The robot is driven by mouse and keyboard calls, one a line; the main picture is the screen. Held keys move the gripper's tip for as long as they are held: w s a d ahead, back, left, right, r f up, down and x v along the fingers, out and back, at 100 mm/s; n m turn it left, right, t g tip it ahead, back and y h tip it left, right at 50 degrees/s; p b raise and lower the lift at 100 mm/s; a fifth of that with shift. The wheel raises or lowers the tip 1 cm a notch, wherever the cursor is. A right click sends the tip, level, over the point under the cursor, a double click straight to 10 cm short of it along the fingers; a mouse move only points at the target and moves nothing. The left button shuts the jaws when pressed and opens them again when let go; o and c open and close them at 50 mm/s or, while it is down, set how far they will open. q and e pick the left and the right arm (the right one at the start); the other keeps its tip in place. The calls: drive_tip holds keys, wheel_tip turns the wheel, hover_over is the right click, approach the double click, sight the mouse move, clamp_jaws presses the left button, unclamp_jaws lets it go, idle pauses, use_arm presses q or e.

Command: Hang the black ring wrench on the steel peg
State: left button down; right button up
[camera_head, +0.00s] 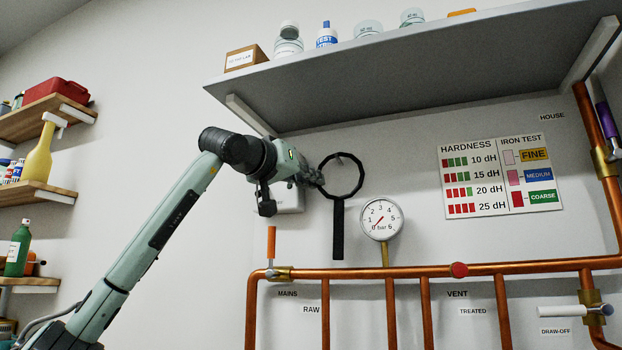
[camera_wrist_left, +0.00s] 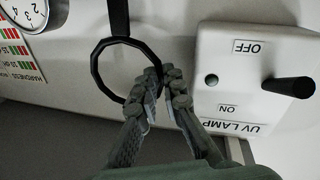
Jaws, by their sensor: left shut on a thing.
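The black ring wrench (camera_head: 338,230) is upright in front of the wall, with its ring at the top and its handle hanging down. My left gripper (camera_head: 317,180) is shut on the left side of the ring. In the left wrist view, the fingertips (camera_wrist_left: 163,82) pinch the rim of the wrench's ring (camera_wrist_left: 94,70), whose handle runs to the top edge. A small grey peg (camera_head: 339,160) shows inside the upper part of the ring in the head view. I cannot tell whether the ring is around it or only in front of it. The wrist view shows no clear peg.
A white UV lamp switch box (camera_wrist_left: 240,75) with a black lever is close beside the gripper. A pressure gauge (camera_head: 381,219) stands right of the handle, above copper pipes (camera_head: 420,271). A grey shelf (camera_head: 400,75) overhangs above. An orange-handled valve (camera_head: 271,243) is below left.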

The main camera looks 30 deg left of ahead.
idle(0.3)
use_arm(q)
drive_tip(key=c, duration=1.6)
unclamp_jaws()
drive_tip(key=shift+s, duration=0.15)
drive_tip(key=s, duration=1.2)
drive_tip(key=shift+d+f, duration=0.15)
drive_tip(key=shift+f, duration=0.1)
drive_tip(key=shift+w, duration=0.1)
